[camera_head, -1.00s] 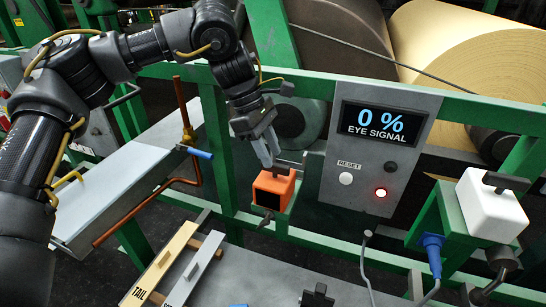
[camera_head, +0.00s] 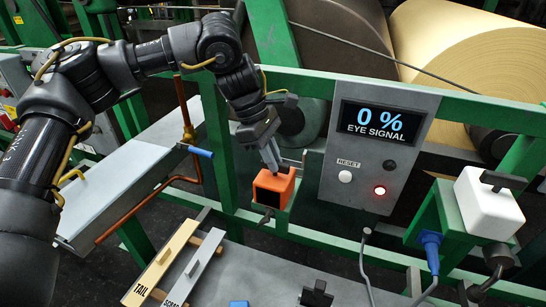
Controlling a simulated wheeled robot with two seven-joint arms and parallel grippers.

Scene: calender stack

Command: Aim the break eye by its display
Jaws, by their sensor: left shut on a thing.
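The break eye looks to be the orange box (camera_head: 284,191) with a dark front face, on a green bracket below the rail. My left gripper (camera_head: 273,163) comes down on it from above and is shut on a small part at its top; the fingers hide most of that part. My right gripper is not in view.
A white box (camera_head: 488,205) with a dark handle sits on a green bracket at the right, with a blue cable plug (camera_head: 430,242) beside it. Bars marked TAIL (camera_head: 160,262) and another lie on the front table. A green rail (camera_head: 310,84) crosses behind. Large paper rolls (camera_head: 480,60) stand at the back.

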